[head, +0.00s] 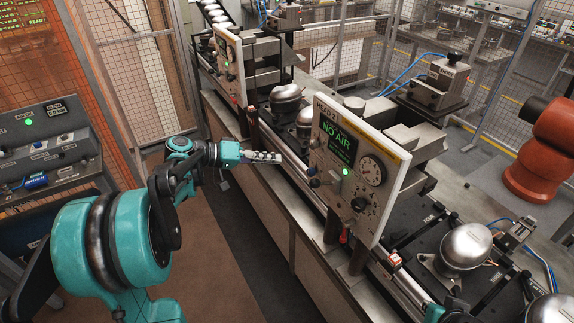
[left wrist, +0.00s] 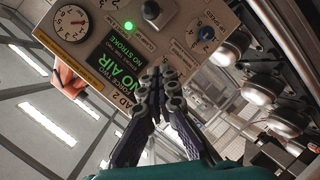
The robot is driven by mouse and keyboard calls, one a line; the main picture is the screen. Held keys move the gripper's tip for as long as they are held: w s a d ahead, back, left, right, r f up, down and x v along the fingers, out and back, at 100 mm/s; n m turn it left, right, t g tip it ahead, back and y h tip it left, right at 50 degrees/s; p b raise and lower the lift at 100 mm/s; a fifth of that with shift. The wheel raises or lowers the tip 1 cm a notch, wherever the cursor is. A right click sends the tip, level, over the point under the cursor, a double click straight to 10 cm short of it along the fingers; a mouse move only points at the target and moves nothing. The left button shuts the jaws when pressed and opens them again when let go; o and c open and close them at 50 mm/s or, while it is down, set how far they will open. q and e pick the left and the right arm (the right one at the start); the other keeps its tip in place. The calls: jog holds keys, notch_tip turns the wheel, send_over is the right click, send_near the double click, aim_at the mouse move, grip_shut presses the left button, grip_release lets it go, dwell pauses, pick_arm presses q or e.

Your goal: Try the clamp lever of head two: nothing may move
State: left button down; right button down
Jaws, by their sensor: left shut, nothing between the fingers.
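The head two panel (head: 347,160) stands upright on the line, its display (head: 338,143) reading NO AIR; in the left wrist view the display (left wrist: 118,60) also reads NO STROKE. A dark, round-ended lever (head: 314,183) sticks out near the panel's lower left, and its dark knob (left wrist: 151,10) shows in the left wrist view; its label is too blurred to be sure of. My left gripper (head: 278,157) is shut and empty, left of the panel and lever. In the left wrist view its fingertips (left wrist: 166,78) lie together before the panel, apart from the knob.
A green lamp (head: 345,172) is lit beside a pressure gauge (head: 371,170). Metal compressor shells (head: 466,246) sit on the line. A grey control box (head: 45,140) stands left. The floor between is clear.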

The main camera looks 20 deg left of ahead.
pick_arm(q)
jog(key=w+d+f+b, duration=0.1)
jog(key=w+d+f, duration=0.2)
jog(key=d, duration=0.6)
notch_tip(320, 180, down, 2)
jog(key=shift+f, duration=0.1)
jog(key=shift+a, duration=0.1)
notch_tip(320, 180, down, 8)
jog(key=s+a+m+t+h+b, duration=0.1)
jog(key=t+h+b, duration=0.2)
jog(key=b, duration=1.2)
jog(key=shift+s+t+h, duration=0.2)
jog(key=shift+t+h, duration=0.1)
jog(key=shift+h, duration=0.5)
